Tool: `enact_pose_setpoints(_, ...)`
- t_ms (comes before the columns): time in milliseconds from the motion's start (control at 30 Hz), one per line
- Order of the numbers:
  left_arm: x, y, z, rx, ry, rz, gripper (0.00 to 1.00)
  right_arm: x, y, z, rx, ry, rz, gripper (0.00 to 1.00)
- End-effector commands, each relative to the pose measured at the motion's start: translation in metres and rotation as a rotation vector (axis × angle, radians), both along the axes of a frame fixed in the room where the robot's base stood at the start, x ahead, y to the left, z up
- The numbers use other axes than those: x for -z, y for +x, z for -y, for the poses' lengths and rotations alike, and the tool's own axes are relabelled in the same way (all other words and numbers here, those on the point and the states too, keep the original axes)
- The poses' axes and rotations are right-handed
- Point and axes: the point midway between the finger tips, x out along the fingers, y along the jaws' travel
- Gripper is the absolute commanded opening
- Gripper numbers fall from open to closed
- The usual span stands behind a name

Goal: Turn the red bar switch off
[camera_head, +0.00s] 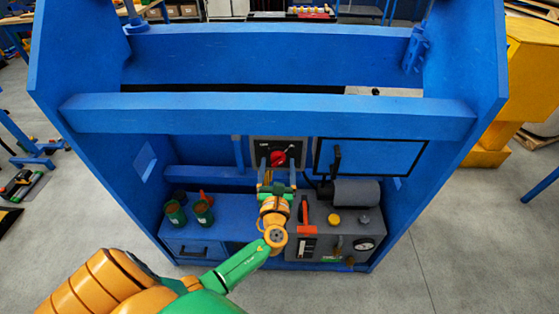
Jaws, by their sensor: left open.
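A red switch (278,158) sits on a small dark panel (258,152) with a light frame, at the back of the blue bench. It looks like a rotary bar, but its exact angle is too small to tell. My left arm comes in from the lower left, and my left gripper (278,174) is just below and in front of the red switch in the picture. Its two fingers are apart, one on each side, pointing at the switch. I cannot tell whether they touch it. My right gripper is not in view.
A grey unit (372,225) with a red lever (306,218), yellow button (334,219) and gauge (364,244) stands to the right. Green cups (175,212) stand left on the blue bench. A blue crossbeam (270,113) spans above the switch panel.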

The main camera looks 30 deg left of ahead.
Motion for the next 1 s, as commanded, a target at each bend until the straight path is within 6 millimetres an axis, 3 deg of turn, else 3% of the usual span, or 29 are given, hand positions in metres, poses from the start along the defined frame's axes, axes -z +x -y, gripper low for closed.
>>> enact_pose_setpoints(300,0.0005,0.0060,-0.0040,0.001,-0.002,-0.001,0.80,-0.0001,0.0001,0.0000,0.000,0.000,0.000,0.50)
enact_pose_setpoints(600,0.0006,0.0058,-0.0038,0.000,-0.002,-0.002,0.00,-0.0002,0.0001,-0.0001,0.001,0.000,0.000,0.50)
enact_pose_setpoints(1000,0.0022,0.0059,-0.0037,0.000,-0.081,0.048,0.00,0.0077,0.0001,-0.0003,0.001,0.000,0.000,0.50)
